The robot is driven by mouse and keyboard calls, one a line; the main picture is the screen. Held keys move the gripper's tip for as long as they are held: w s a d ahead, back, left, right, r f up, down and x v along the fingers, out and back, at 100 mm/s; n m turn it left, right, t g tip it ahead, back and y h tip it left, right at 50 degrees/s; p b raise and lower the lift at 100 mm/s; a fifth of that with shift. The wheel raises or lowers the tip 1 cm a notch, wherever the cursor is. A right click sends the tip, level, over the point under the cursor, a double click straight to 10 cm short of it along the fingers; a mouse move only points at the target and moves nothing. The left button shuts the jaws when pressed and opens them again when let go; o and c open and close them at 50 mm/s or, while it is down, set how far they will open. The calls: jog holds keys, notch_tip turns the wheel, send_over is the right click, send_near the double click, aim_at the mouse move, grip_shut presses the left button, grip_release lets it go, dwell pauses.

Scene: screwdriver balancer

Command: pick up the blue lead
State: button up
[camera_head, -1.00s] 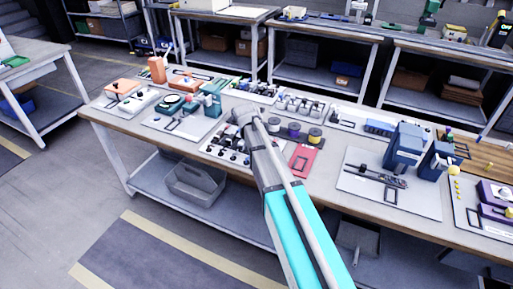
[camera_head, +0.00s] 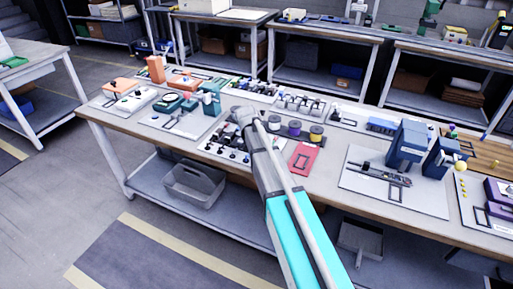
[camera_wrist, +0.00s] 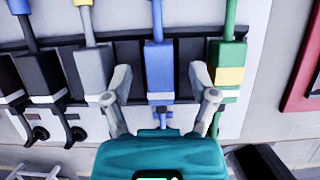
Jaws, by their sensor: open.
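The blue lead (camera_wrist: 160,75) hangs in a dark rack in the wrist view, its blue body upright with a pale band near the lower end and a thin blue cable above. My gripper (camera_wrist: 161,78) is open, with one grey finger on each side of the blue body. The left finger is beside the grey lead and the right finger is close to the green lead. Whether either finger touches the blue lead is unclear. In the head view my arm covers this part of the bench, and the fingertips are hidden.
A grey lead (camera_wrist: 92,75) stands left of the blue one, and a green lead (camera_wrist: 228,80) with a yellow band stands right. Black leads (camera_wrist: 40,80) are farther left. A red panel (camera_wrist: 304,75) is at the right edge. In the head view, spools (camera_head: 294,128) stand right of my arm.

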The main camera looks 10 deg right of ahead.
jog(key=shift+w+f, duration=0.1)
jog(key=shift+f, duration=0.1)
dwell(0.5)
grip_shut()
jog(key=shift+r, duration=0.15)
dwell(0.3)
notch_tip(320, 180, up, 2)
jog(key=shift+r+p, duration=0.1)
jog(key=shift+p, duration=1.1)
jog(key=s+r+p, duration=1)
jog(key=s, duration=0.4)
jog(key=shift+a+r, duration=0.25)
jog(key=shift+a, duration=0.2)
